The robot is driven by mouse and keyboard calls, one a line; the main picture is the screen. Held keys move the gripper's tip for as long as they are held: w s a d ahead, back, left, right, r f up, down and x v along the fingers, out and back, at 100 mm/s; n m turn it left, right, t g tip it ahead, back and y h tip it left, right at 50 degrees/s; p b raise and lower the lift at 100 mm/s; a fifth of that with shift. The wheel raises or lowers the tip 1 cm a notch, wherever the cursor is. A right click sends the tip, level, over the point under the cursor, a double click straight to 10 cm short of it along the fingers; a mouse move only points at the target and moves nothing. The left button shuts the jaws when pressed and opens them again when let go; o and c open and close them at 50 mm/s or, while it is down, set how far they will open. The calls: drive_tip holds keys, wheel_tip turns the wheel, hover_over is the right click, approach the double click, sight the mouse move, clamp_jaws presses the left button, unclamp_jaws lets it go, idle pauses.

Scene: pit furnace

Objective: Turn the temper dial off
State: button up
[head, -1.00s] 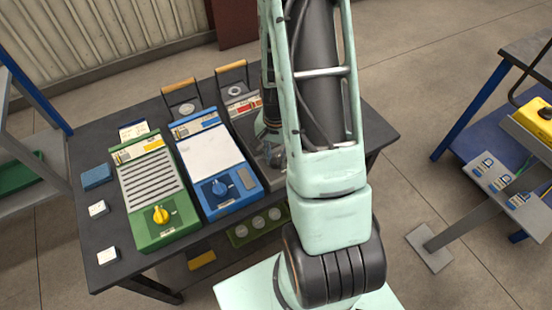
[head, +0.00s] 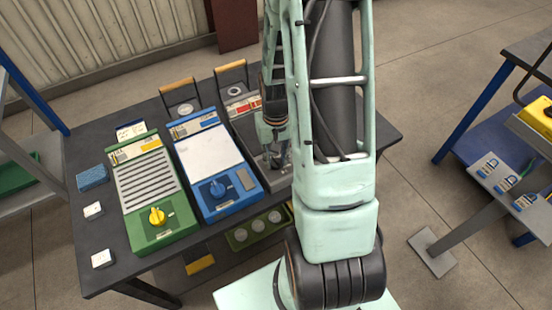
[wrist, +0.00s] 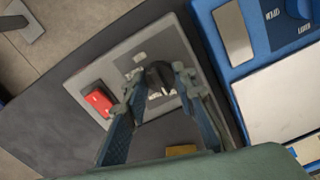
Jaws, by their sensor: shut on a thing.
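The grey unit (head: 240,105) stands at the right of three units on the dark table, partly hidden by my arm. In the wrist view its front panel (wrist: 88,75) bears a dark dial (wrist: 160,76) and a red switch (wrist: 98,101). My gripper (wrist: 158,88) is shut on the dark dial, one finger on each side of it. In the head view my gripper (head: 275,155) is low over the front of the grey unit, and the dial is hidden there. No readable label shows which dial is the temper dial, and the dark dial's setting is unclear.
Close beside it stands the blue unit (head: 208,160) with a blue dial (head: 218,188). The green unit (head: 147,185) with a yellow dial (head: 157,216) is farther left. Small blocks lie at the table's left edge. A second table (head: 500,120) is at the right.

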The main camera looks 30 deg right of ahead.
sight(276, 160)
idle(0.4)
drive_tip(key=o, duration=1.2)
drive_tip(key=shift+c, duration=0.2)
drive_tip(key=shift+r, duration=0.1)
wheel_tip(276, 160, up, 12)
